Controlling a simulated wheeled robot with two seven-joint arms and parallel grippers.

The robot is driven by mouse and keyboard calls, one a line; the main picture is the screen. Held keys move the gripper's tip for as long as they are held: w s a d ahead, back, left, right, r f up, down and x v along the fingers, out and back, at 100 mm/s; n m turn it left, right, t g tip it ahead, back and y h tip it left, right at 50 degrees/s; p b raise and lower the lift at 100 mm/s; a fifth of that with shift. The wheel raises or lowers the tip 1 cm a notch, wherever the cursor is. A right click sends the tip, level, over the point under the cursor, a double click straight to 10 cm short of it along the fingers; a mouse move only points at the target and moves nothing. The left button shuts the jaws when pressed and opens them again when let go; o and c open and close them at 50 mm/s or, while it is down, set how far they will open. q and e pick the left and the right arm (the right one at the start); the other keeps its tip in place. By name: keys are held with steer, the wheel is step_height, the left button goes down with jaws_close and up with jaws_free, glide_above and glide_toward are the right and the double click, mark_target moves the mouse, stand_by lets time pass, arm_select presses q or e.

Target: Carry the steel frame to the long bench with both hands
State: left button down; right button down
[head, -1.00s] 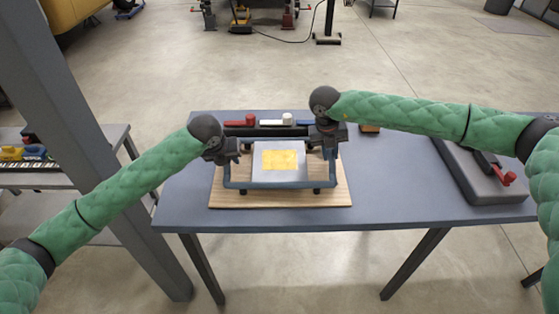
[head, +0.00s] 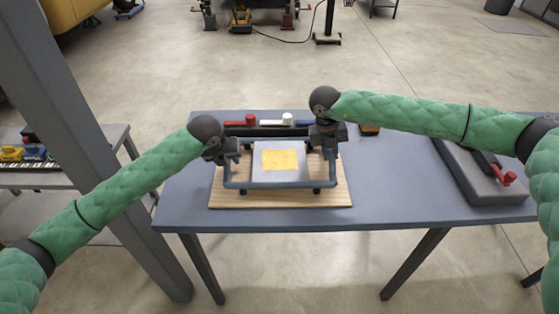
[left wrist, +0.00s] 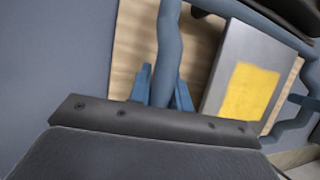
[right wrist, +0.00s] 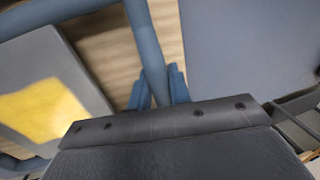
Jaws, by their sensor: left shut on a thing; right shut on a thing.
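The steel frame (head: 278,185) is a blue-grey tube frame around a grey plate (head: 291,175) with a yellow patch. It is over a wooden board (head: 330,199) on a blue-grey table (head: 400,190); I cannot tell whether it touches the board. My left gripper (head: 230,160) is shut on the frame's left side tube, which shows between the fingers in the left wrist view (left wrist: 167,50). My right gripper (head: 329,152) is shut on the right side tube, also seen in the right wrist view (right wrist: 148,50). The frame looks roughly level. Which surface is the long bench is unclear.
Behind the frame is a dark rack with red (head: 251,119) and white (head: 287,118) handled items. A grey case with a red-handled part (head: 480,176) lies at the table's right. A grey post (head: 80,130) and a low shelf (head: 110,150) stand left. The table between frame and case is clear.

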arm_select(q)
steer(key=shift+r, duration=0.25)
arm_select(e)
steer(key=shift+w+r, duration=0.1)
steer(key=shift+r, duration=0.15)
